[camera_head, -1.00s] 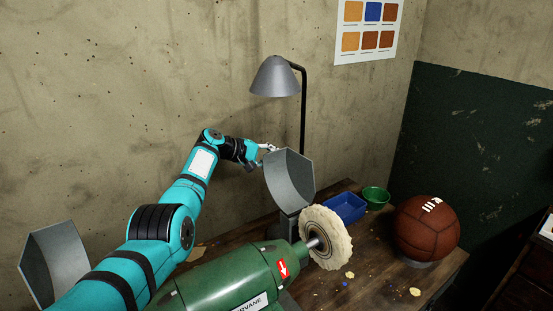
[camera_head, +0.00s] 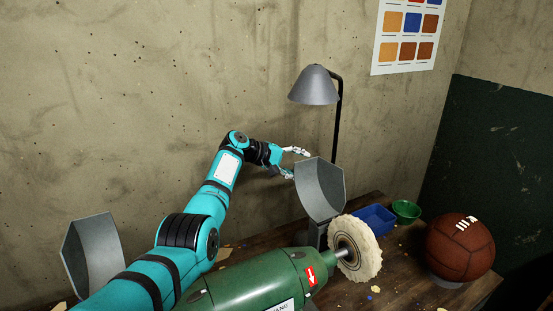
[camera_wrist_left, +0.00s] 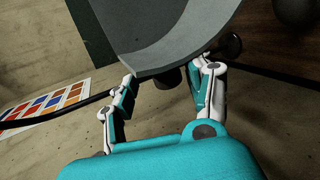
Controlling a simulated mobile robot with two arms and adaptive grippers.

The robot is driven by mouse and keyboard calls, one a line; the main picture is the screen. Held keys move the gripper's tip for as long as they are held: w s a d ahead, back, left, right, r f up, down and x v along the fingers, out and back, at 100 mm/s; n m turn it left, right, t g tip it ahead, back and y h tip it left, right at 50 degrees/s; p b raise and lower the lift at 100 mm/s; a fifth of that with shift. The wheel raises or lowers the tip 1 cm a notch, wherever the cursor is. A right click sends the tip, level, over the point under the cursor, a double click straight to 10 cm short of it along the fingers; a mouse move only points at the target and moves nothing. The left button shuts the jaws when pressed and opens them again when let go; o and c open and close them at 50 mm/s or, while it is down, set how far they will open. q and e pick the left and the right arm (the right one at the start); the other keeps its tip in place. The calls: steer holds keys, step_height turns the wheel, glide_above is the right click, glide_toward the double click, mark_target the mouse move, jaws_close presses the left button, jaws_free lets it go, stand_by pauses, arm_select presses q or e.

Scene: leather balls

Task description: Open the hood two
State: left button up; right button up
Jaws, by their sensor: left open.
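Two grey metal hoods show in the head view: one (camera_head: 322,190) above the pale buffing wheel (camera_head: 358,248), the other (camera_head: 92,252) at the left. Which is hood two is not marked. My left gripper (camera_head: 298,163) is open at the left, rear edge of the right-hand hood. In the left wrist view, that hood (camera_wrist_left: 180,45) fills the top, its corner near the fingertips of my left gripper (camera_wrist_left: 170,76). Whether a finger touches it, I cannot tell. My right gripper is not in view.
The green machine (camera_head: 255,280) carries the wheel. A grey lamp (camera_head: 314,87) stands behind the hood. A blue tray (camera_head: 375,220), a green bowl (camera_head: 406,210) and a brown leather ball (camera_head: 460,247) are on the wooden bench to the right. The wall is close behind my arm.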

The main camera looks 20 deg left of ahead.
arm_select(q)
steer(key=v, duration=1)
steer(key=shift+s+a, duration=0.2)
steer(key=shift+s, duration=0.05)
